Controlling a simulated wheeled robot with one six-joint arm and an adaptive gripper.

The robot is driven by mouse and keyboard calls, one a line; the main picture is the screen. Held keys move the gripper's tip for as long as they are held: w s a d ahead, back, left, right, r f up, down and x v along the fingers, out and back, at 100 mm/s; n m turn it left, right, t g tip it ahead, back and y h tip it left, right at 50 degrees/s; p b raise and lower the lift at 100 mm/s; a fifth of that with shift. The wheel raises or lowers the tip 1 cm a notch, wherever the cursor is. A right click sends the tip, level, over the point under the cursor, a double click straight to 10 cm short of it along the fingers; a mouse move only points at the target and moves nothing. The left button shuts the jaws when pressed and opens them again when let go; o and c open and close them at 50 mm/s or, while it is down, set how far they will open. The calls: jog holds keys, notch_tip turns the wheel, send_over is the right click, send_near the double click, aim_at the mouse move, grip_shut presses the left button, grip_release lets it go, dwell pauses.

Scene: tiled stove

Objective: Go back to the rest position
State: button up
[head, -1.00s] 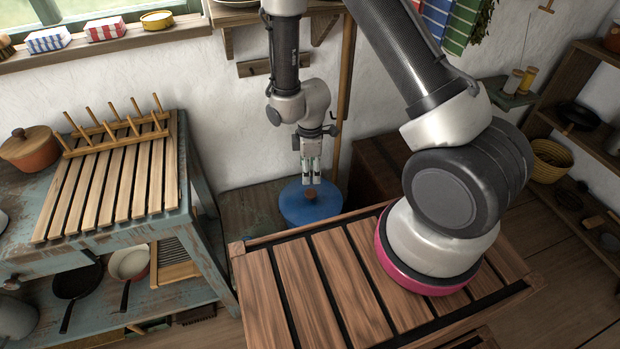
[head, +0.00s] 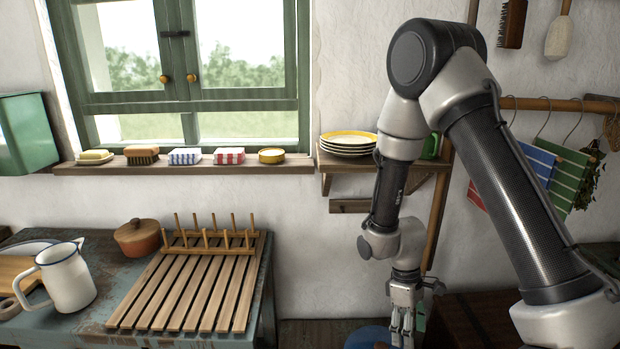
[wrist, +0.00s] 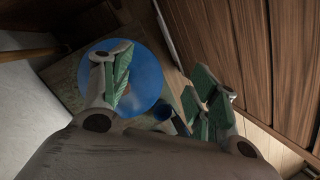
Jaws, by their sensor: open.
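My gripper (head: 402,330) hangs fingers down at the end of my arm, near the bottom edge of the head view. It is open and empty. In the wrist view its green-padded fingers (wrist: 163,90) stand apart with nothing between them. A round blue lid or pot (head: 366,338) is below and beside the gripper; the head view cuts most of it off. It also shows in the wrist view (wrist: 148,72), partly hidden behind the left finger. I cannot tell the exact gap between it and the fingertips.
A worn blue table (head: 85,325) at left bears a slatted dish rack (head: 185,290), a lidded orange pot (head: 138,238) and a white jug (head: 66,277). A wall shelf (head: 328,184) with stacked plates (head: 348,146) is close behind my arm. A wooden chest (head: 470,320) stands right of the gripper.

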jog(key=s+d+r+m+t, duration=0.2)
jog(key=s+d+r+m, duration=0.1)
jog(key=r, duration=0.9)
jog(key=s+d+r+m+t, duration=0.3)
jog(key=s+d+r, duration=0.1)
jog(key=r, duration=0.8)
jog(key=s+d+r+m+t+y, duration=0.1)
jog(key=s+d+r+m, duration=0.3)
jog(key=r, duration=0.8)
jog(key=shift+s+d+t, duration=0.25)
jog(key=shift+d+t, duration=0.05)
jog(key=shift+t, duration=0.5)
